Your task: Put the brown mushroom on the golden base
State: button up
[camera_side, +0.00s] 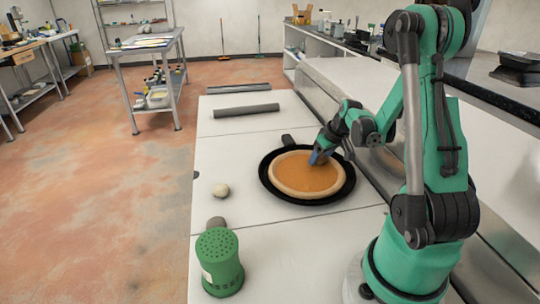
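The golden base (309,178) is a round, flat crust with a raised pale rim and an orange-gold middle. It lies in a black pan (345,190) on the white worktop. No clearly brown mushroom shows. A small pale, rounded object (221,190) lies left of the pan. A grey-brown rounded object (216,222) shows just behind the green container; I cannot tell whether either is the mushroom.
A green container (219,262) with a perforated top stands at the worktop's front left. A dark grey roll (246,111) lies behind the pan. The white worktop (290,240) is clear in front of the pan. Its left edge drops to the floor.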

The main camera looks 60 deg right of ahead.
jog(key=o, duration=0.3)
jog(key=shift+r, duration=0.1)
jog(key=v, duration=1.2)
jog(key=w+a+n+t, duration=0.1)
jog(key=w+a, duration=0.1)
jog(key=a, duration=0.6)
jog(key=w+a+n+t+y, duration=0.1)
jog(key=w+a+n, duration=0.1)
jog(key=a, duration=0.6)
jog(key=w+a+r+n+y, duration=0.1)
jog(key=w+a, duration=0.1)
jog(key=a, duration=0.7)
jog(key=shift+w+r+n+t, duration=0.1)
jog(key=shift+n+t, duration=0.2)
jog(key=shift+t, duration=0.1)
